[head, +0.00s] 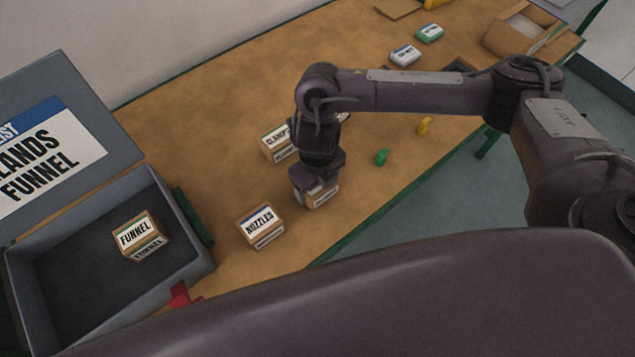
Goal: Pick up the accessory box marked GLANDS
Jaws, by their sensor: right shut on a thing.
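My right gripper (316,182) points down over the table and is shut on a small cardboard accessory box (324,198) with a white label. The fingers cover most of that box, so I cannot read its marking, nor tell whether it touches the table. A box marked NOZZLES (261,226) stands to its left on the table. A box marked CLAMPS (279,143) stands behind, partly covered by my right arm. No other box shows a readable GLANDS marking. My left gripper is not in view.
An open grey case (192,277) at the left holds a box marked FUNNEL (140,235); its lid sheet (48,160) reads "LANDS" and "FUNNEL". Green (381,157) and yellow (424,126) small pieces lie right of the gripper. Two small labelled packs (405,55) lie farther back.

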